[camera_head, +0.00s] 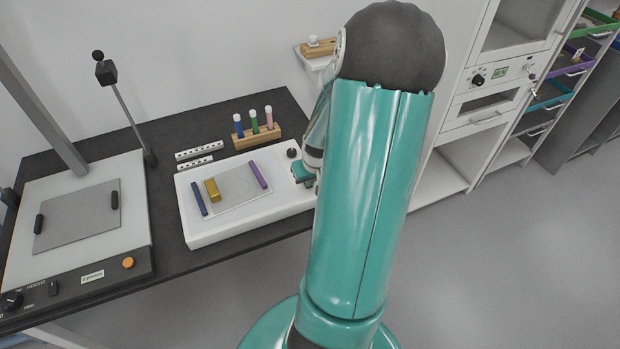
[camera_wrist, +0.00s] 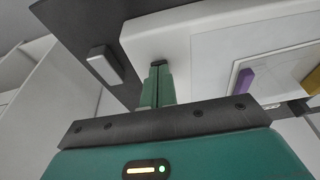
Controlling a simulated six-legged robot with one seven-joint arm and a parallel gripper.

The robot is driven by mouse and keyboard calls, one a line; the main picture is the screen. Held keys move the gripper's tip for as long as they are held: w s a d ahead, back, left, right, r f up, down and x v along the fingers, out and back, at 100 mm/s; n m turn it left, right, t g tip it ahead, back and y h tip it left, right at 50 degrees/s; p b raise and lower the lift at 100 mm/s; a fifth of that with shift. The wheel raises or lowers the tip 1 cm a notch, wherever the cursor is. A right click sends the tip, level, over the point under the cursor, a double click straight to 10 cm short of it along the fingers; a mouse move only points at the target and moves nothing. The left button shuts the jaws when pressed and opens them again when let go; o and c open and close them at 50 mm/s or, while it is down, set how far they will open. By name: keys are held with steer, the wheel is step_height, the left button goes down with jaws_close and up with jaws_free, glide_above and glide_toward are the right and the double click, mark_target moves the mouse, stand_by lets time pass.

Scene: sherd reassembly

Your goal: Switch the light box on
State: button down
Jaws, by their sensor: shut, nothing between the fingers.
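The light box (camera_head: 250,223) is a low white slab on the dark bench, with a paler panel on top. It shows no clear glow. A small black knob (camera_head: 293,153) stands at its far right corner. My gripper (camera_head: 304,174) is at the right end of the box, partly hidden by my arm. In the wrist view my gripper (camera_wrist: 159,70) is shut and empty, its fingers together over the light box's white border (camera_wrist: 180,35). A dark patch shows at the fingertips; I cannot tell whether it is the knob or the tips.
A blue bar (camera_head: 199,198), a yellow block (camera_head: 212,190) and a purple bar (camera_head: 258,175) lie on the panel. A wooden rack (camera_head: 257,138) with three coloured vials stands behind. A press-like device (camera_head: 80,225) with an orange button is at left. White cabinets (camera_head: 470,150) stand at right.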

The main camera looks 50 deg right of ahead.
steer(key=shift+f, duration=0.15)
steer(key=shift+w+d+r, duration=0.3)
steer(key=shift+w+d, duration=0.05)
steer(key=shift+w, duration=0.25)
steer(key=shift+r, duration=0.15)
